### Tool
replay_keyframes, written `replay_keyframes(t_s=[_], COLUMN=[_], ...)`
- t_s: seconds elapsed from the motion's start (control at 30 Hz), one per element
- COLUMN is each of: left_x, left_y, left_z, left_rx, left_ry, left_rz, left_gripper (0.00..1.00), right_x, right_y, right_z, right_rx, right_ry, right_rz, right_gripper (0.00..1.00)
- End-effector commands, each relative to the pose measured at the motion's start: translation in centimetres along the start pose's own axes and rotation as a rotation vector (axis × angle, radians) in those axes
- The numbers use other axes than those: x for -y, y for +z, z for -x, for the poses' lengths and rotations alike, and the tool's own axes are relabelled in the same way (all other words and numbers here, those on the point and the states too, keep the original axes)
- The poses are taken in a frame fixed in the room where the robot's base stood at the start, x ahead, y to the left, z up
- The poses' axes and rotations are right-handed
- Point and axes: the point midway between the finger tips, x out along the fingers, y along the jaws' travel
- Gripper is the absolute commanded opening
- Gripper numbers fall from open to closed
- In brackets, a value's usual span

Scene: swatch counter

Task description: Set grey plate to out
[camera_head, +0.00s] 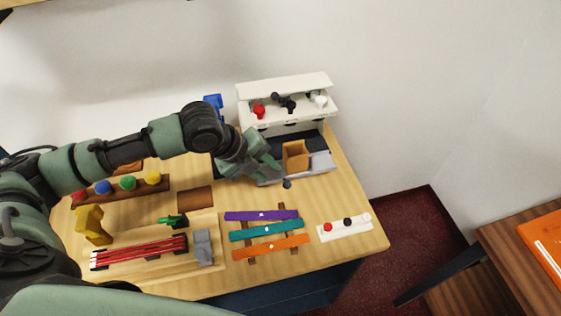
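A light grey plate (320,161) lies at the back right of the wooden counter, beside a tan open box (295,157). A dark round knob (287,184) shows just in front of it; I cannot tell what the knob is fixed to. My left gripper (274,174) is over the counter, at the left of the tan box and close to the knob. It hides part of the grey surface there. I cannot tell whether it touches anything or whether its fingers are apart. My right gripper is out of view.
A white shelf unit (288,80) with red, black and white knobs stands behind. In front are purple (262,215), teal and orange bars, a white strip with buttons (343,228), a grey block (203,248) and red rods (140,251). Coloured knobs stand on a wooden rack (120,190).

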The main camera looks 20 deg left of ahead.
Motion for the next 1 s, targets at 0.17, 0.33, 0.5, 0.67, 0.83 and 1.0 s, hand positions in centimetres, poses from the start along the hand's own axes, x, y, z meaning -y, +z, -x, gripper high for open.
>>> replay_keyframes(t_s=[0.17,0.33,0.5,0.67,0.83,1.0], left_x=[0.0,0.1,0.0,0.0,0.0,-0.1], left_y=[-0.1,-0.1,-0.1,-0.1,0.0,-0.1], left_z=[-1.2,-4.0,-6.4,-7.6,-7.8,-7.8], left_rx=[-0.003,-0.003,-0.002,0.0,0.0,0.0], left_ry=[0.001,0.001,0.002,0.0,0.0,0.0], left_rz=[0.002,0.002,0.002,0.0,-0.001,-0.001], left_gripper=[0.3,0.3,0.3,0.3,0.3,0.13], right_x=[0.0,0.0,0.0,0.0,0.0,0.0], right_y=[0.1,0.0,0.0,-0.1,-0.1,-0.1], right_z=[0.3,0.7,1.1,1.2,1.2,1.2], right_rx=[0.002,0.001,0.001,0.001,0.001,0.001], right_ry=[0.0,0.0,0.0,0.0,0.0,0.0], right_rz=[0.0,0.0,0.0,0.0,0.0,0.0], right_gripper=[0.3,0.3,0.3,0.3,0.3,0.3])
